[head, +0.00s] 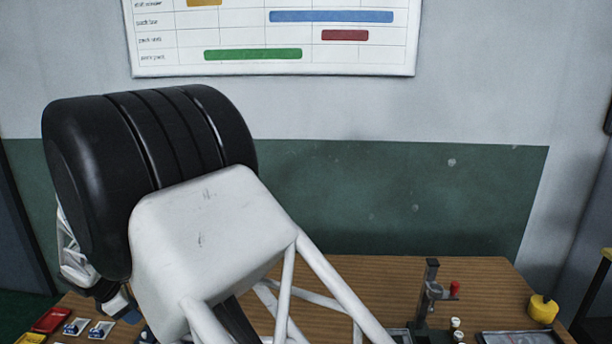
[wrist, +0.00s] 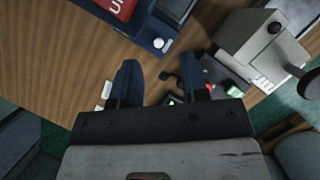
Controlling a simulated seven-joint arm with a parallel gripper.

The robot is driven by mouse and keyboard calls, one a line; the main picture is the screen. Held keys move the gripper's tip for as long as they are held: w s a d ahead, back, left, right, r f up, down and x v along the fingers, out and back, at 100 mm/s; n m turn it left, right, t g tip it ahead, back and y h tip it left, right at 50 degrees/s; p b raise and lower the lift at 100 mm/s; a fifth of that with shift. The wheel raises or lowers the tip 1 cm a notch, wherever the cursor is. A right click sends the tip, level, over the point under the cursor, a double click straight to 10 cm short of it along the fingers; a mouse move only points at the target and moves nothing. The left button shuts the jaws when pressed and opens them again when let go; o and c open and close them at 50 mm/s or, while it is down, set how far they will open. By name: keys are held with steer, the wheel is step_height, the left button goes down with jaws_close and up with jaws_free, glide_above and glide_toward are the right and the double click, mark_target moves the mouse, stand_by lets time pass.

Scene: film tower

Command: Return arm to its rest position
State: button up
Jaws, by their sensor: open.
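My gripper (wrist: 168,68) shows in the wrist view with its two dark blue fingers wide apart. It is open, and nothing is held between the fingers. It points at the wooden table (wrist: 75,55), above small dark parts and a small green-lit item. In the head view my arm's large black and white links fill the left and middle. The gripper cannot be made out clearly there, as the arm hides much of that area.
In the wrist view a grey machine (wrist: 262,50) stands right of the fingers, and a dark blue device (wrist: 157,42) lies beyond them. In the head view, a dark post stand (head: 430,290), a yellow pot (head: 542,309) and a red tray (head: 52,320) are on the table.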

steer(key=d+r+m, duration=0.4)
steer(key=d+r, duration=0.3)
steer(key=d, duration=0.7)
steer(key=w+d+r+m+g+y, duration=0.1)
steer(key=d+r+m, duration=0.45)
steer(key=d, duration=0.75)
steer(key=d+r+m, duration=0.3)
steer(key=d+r, duration=0.6)
steer(key=d, duration=0.5)
steer(key=s+d+r+m+y, duration=0.1)
steer(key=s+d+m, duration=0.15)
steer(key=d, duration=0.25)
steer(key=s+d+r+m, duration=0.1)
steer(key=s+d, duration=0.2)
steer(key=d, duration=0.2)
steer(key=s+d+m+y, duration=0.1)
steer(key=s+d+m, duration=0.9)
steer(key=s+d, duration=0.8)
steer(key=s, duration=0.3)
steer(key=shift+s+d+f+t, duration=0.2)
steer(key=shift+s+f+t, duration=0.05)
steer(key=shift+s+t, duration=0.1)
